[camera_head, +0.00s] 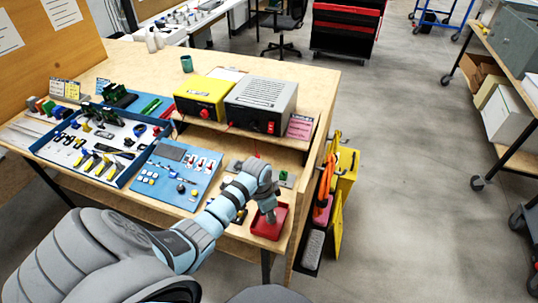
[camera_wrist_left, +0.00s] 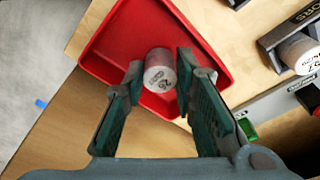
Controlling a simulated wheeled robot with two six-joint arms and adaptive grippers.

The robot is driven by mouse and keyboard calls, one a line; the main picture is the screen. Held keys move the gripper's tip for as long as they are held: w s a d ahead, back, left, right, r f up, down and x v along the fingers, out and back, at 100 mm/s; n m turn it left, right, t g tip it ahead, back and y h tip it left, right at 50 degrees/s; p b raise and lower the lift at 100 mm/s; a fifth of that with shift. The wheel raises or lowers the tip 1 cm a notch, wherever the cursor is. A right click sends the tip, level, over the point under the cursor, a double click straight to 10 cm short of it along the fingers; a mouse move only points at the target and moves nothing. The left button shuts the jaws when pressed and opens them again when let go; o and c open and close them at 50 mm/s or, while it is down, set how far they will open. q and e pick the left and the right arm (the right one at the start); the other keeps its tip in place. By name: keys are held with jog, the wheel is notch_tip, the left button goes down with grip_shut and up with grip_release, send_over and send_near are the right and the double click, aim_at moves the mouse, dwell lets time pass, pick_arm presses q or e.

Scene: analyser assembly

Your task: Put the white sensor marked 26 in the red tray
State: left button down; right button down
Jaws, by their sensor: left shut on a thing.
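The white sensor marked 26 (camera_wrist_left: 159,60) is a short white cylinder between the fingertips of my left gripper (camera_wrist_left: 158,72). The gripper is shut on it. Its end face with the dark marking is turned towards the wrist camera. The red tray (camera_wrist_left: 112,42) lies behind the sensor in the wrist view, so the sensor is over the tray's inside. Whether it touches the tray floor I cannot tell. In the head view the red tray (camera_head: 260,231) is at the bench's front right, with my left gripper (camera_head: 270,215) pointing down over it. My right gripper is not in view.
A rack marked SENSORS (camera_wrist_left: 283,36) holds another white sensor (camera_wrist_left: 300,52) to the right of the tray. A blue panel (camera_head: 168,178) and a blue-edged parts tray (camera_head: 95,140) lie left on the bench. Yellow (camera_head: 205,95) and grey (camera_head: 262,103) instruments stand on the shelf behind.

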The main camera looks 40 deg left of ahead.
pick_arm(q)
jog(key=c, duration=1.3)
grip_release()
jog(key=r+p, duration=0.1)
jog(key=r, duration=0.3)
jog(key=s+r+p, duration=0.1)
jog(key=r, duration=0.3)
jog(key=r+p, duration=0.1)
jog(key=r, duration=0.4)
jog(key=shift+s+a, duration=0.35)
jog(key=shift+a, duration=0.05)
